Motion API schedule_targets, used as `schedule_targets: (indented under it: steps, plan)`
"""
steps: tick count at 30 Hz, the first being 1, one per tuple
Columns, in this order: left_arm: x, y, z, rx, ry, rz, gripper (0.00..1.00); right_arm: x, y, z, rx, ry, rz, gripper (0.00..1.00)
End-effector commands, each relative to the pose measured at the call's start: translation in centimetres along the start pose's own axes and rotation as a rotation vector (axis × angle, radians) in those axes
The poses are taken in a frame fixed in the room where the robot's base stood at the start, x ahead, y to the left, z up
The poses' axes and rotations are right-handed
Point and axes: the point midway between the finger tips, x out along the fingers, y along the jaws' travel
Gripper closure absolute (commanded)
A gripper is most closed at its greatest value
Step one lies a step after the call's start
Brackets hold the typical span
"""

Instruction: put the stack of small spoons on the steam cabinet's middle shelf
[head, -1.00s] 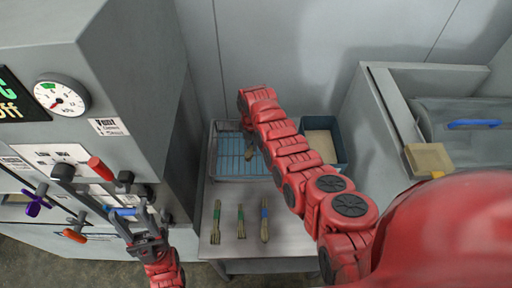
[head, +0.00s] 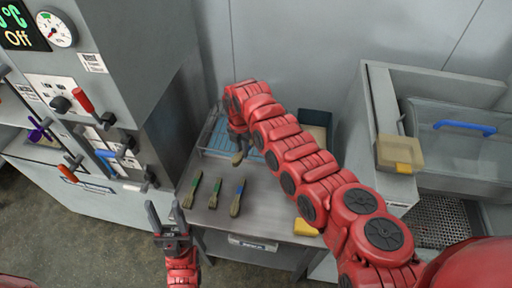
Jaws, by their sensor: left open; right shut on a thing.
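The steam cabinet (head: 150,70) is the tall grey body at left with a gauge, display and levers; its middle shelf is not in view. Three banded wooden bundles lie side by side on the metal table: a green-banded one (head: 191,191), a second green-banded one (head: 215,193) and a blue-banded one (head: 238,197). My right gripper (head: 238,146) is shut on a small brown wooden bundle (head: 237,158) by the wire tray, partly hidden by my wrist. I cannot tell its band colour. My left gripper (head: 165,208) is open and empty, in front of the table's left front corner.
A blue wire tray (head: 213,140) and a dark blue bin (head: 315,119) stand at the table's back. A yellow piece (head: 305,228) lies at the front edge. At right is a lidded tank (head: 450,145) with a yellow box (head: 400,154) on its rim. Levers (head: 83,100) stick out from the cabinet.

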Motion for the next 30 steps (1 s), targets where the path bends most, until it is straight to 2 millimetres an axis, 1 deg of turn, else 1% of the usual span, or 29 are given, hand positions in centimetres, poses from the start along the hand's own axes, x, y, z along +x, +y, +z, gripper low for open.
schedule_targets:
  steps: [4, 7, 11, 15, 21, 24, 30]
  plan:
    - [-0.3, 0.0, 0.1, 0.0, 0.0, 0.0, 0.5, 0.0, 0.5, -0.7, 0.0, 0.0, 0.0, 1.0]
    - [-0.4, 0.0, 0.1, 0.0, 0.0, 0.0, 0.5, -0.1, 0.5, -0.5, 0.019, 0.0, 0.0, 1.0]
    - [-0.8, 0.0, 0.1, 0.0, 0.0, 0.0, 0.5, -0.5, 0.0, 1.1, 0.13, -0.002, 0.0, 1.0]
    - [-1.4, 0.1, 0.2, 0.0, 0.0, 0.0, 0.5, -1.5, -0.9, 3.5, 0.311, -0.003, 0.0, 1.0]
    - [-2.0, 0.1, 0.3, 0.0, 0.0, 0.0, 0.5, -3.0, -1.9, 6.1, 0.546, -0.001, 0.002, 1.0]
    - [-2.1, 0.1, 0.4, 0.0, 0.0, 0.0, 0.5, -3.3, -2.3, 6.7, 0.61, 0.0, 0.0, 1.0]
    - [-2.2, 0.1, 0.4, 0.0, 0.0, 0.0, 0.5, -3.7, -2.5, 7.1, 0.663, 0.0, 0.0, 1.0]
